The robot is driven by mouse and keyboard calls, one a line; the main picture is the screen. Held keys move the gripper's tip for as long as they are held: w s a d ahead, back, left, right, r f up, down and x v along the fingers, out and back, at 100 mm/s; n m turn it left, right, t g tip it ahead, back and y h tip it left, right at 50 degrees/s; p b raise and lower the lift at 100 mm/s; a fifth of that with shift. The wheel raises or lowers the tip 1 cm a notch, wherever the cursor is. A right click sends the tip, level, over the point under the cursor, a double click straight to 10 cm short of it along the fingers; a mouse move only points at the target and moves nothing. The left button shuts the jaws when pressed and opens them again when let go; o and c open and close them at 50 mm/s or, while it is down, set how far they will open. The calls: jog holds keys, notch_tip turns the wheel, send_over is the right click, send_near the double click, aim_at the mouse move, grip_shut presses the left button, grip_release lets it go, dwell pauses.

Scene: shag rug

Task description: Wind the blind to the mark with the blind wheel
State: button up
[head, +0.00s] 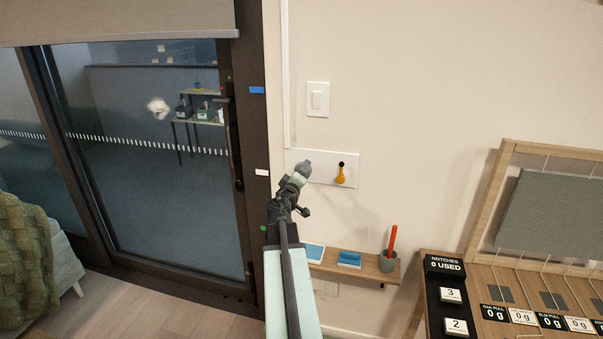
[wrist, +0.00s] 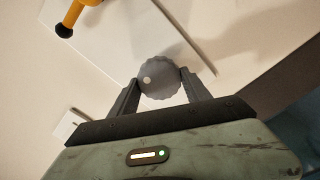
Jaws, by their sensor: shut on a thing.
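The blind (head: 120,18) is a beige sheet across the top of the window, with its lower edge near the top of the glass. On the dark frame beside it are a blue mark (head: 257,90) and a white mark (head: 262,172); I cannot tell which is the task's mark. The blind wheel is a grey ridged knob (wrist: 160,80) with a pale dot, on a white wall plate (head: 322,181). My gripper (head: 299,178) is shut on the wheel, one finger at each side in the wrist view (wrist: 158,88). In the head view my gripper partly hides the wheel.
An orange crank with a black knob (head: 341,175) sits on the same plate, just right of the wheel. A light switch (head: 317,99) is above. A desk stands at right.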

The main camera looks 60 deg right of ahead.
jog(key=shift+m, duration=3.7)
jog(key=o, duration=1.4)
jog(key=shift+a, duration=0.1)
jog(key=v, duration=0.7)
jog(key=shift+s+a, duration=0.1)
jog(key=shift+a, duration=0.2)
